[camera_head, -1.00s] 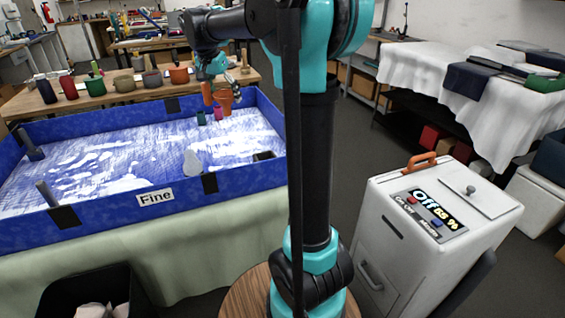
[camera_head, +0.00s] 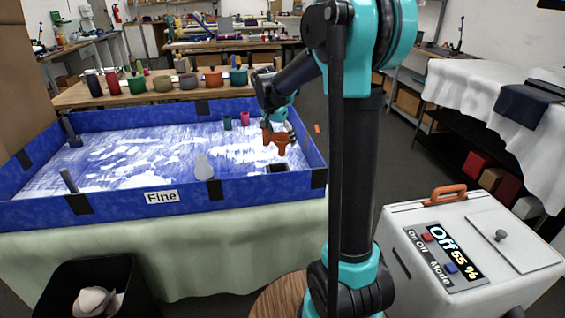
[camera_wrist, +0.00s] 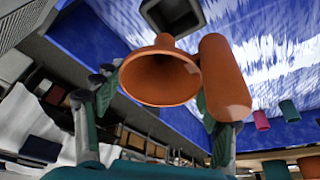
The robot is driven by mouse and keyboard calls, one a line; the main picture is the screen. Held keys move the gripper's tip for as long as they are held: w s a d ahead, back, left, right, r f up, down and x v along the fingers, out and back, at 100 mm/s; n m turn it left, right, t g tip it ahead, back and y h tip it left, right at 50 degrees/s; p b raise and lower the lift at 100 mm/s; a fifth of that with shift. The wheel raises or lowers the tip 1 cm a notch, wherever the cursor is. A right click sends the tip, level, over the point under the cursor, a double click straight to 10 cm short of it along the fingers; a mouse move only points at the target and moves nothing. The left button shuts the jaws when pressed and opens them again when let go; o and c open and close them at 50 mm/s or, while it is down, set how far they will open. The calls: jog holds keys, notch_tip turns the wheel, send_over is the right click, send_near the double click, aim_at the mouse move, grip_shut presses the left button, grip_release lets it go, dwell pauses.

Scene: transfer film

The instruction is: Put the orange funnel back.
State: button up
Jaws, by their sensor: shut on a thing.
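The orange funnel (camera_head: 281,140) is at my gripper (camera_head: 277,121), above the right end of the blue-walled tray (camera_head: 115,206). In the wrist view the funnel (camera_wrist: 160,78) shows its wide open mouth between the fingers of my gripper (camera_wrist: 155,100). An orange rounded cylinder (camera_wrist: 226,75) lies close beside it at the right finger; I cannot tell whether it is joined to the funnel. A dark square holder (camera_head: 278,168) sits on the tray floor just below the funnel. It also shows in the wrist view (camera_wrist: 172,14), partly behind the funnel's stem.
A pale cone-like object (camera_head: 203,167) stands left of the holder. A pink cup (camera_head: 245,118) and a dark green cup (camera_head: 227,121) are near the back wall. Several pots line the wooden table (camera_head: 120,97) behind. A white machine (camera_head: 470,245) stands at right.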

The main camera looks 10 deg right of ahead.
aim_at(276, 141)
notch_tip(276, 141, down, 10)
jog(key=shift+f, duration=0.1)
dwell(0.4)
jog(key=shift+f, duration=0.1)
jog(key=o, duration=1.2)
jog(key=v, duration=1.1)
jog(key=shift+a+r, duration=0.1)
jog(key=shift+r, duration=0.25)
jog(key=shift+s+r, duration=0.1)
jog(key=shift+s, duration=0.15)
jog(key=s+d+f+n+y, duration=0.1)
jog(key=s+f+n, duration=0.2)
jog(key=s, duration=0.6)
jog(key=s+d+f+n+t+y, duration=0.1)
jog(key=s+d+f+n, duration=0.1)
jog(key=s+f, duration=0.4)
jog(key=s+d+f+n+y, duration=0.1)
jog(key=s+f+n, duration=0.3)
jog(key=s, duration=0.8)
jog(key=shift+s+d+f, duration=0.15)
jog(key=shift+s+d, duration=0.1)
jog(key=shift+d, duration=0.4)
